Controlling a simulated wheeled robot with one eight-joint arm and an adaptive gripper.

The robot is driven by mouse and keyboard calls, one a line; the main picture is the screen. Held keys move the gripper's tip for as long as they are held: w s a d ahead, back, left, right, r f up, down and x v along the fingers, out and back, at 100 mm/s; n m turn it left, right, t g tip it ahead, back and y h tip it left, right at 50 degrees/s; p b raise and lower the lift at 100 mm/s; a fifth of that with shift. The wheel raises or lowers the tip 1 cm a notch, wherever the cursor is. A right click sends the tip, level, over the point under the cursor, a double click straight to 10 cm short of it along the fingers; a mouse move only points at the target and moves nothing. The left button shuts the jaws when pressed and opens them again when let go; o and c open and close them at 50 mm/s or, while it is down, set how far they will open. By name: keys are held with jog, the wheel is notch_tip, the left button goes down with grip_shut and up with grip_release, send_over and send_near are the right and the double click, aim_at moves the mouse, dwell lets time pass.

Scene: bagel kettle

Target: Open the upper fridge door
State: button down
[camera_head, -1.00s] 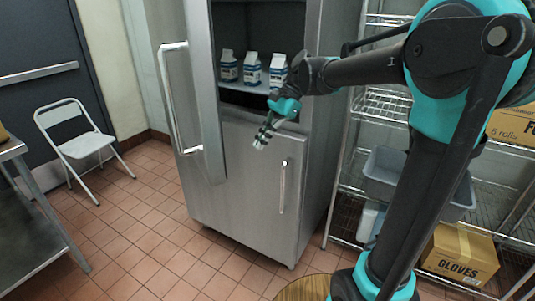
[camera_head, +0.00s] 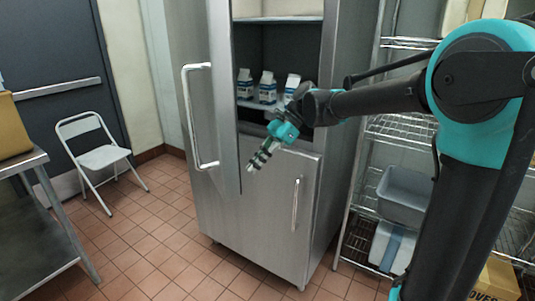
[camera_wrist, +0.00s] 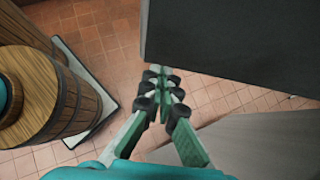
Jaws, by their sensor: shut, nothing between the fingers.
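The upper fridge door (camera_head: 222,95) stands ajar in the head view, swung out to the left, with its long handle (camera_head: 188,120) on its outer face. Behind it the upper compartment shows several milk cartons (camera_head: 267,87) on a shelf. The lower fridge door (camera_head: 268,205) is closed. My gripper (camera_head: 252,169) is shut and empty. In the head view it appears at the lower right edge of the upper door, on the opening side; whether it touches the door cannot be told. In the wrist view my fingertips (camera_wrist: 159,72) lie beside a dark panel edge.
A wire shelf rack (camera_head: 403,130) with a grey bin (camera_head: 402,196) stands right of the fridge. A folding chair (camera_head: 97,155) and a metal table (camera_head: 28,165) are at the left. A wooden barrel (camera_wrist: 45,95) shows in the wrist view. Tiled floor before the fridge is clear.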

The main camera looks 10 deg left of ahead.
jog(key=shift+s+a, duration=0.9)
jog(key=shift+a, duration=0.25)
jog(key=shift+s+a, duration=0.1)
